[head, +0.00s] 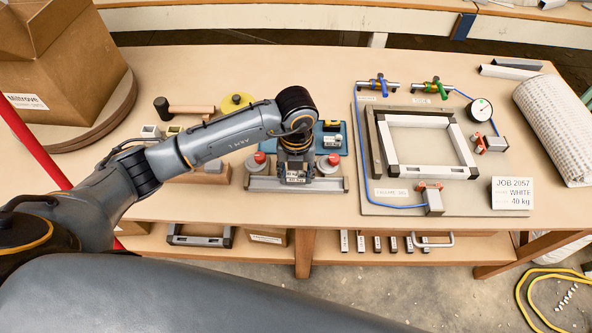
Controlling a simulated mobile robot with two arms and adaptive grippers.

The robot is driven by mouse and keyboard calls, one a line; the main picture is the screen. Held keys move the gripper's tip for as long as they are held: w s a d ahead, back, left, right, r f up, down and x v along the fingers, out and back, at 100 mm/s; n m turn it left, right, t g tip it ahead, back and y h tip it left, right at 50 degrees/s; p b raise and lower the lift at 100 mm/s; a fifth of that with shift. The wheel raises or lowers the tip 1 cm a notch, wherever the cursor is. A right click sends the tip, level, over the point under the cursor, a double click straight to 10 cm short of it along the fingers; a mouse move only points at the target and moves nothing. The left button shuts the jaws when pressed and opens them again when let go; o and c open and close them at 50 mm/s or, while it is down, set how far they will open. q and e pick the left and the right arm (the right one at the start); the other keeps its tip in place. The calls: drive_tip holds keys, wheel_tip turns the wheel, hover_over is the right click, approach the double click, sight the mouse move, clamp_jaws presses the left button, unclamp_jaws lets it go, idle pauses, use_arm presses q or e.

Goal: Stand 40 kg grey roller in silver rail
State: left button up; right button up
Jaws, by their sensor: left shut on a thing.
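My left gripper (295,142) points down over the silver rail (264,184) near the front of the bench. It is shut on the grey roller (295,172), which is mostly hidden by the gripper and has small pale labels, too small to read surely. The roller is in line with the middle of the rail; I cannot tell whether its foot touches it. A red-topped piece (259,160) stands to the left of the gripper, and another red-topped piece (333,161) to the right, both at the rail's rear edge. My right gripper is not in view.
A blue mat (342,129) with small parts lies behind the gripper. On the right, a board (450,199) carries a frame (420,118), clamps and a gauge (480,109). A job card (513,194) reads WHITE, 40 kg. A mallet (182,110) and cardboard box (55,60) are left.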

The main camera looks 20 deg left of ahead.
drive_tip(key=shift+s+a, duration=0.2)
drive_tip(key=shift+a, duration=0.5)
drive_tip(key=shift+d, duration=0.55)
use_arm(q)
drive_tip(key=shift+f+b, duration=0.3)
drive_tip(key=shift+f, duration=0.1)
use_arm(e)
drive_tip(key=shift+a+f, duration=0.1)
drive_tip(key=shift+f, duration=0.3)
use_arm(q)
drive_tip(key=shift+f, duration=0.25)
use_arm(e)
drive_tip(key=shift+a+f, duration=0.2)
use_arm(q)
drive_tip(key=shift+f+b, duration=0.3)
drive_tip(key=shift+b, duration=0.15)
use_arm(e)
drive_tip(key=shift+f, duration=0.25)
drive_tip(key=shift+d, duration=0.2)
use_arm(q)
drive_tip(key=o, duration=1.2)
drive_tip(key=shift+c, duration=0.2)
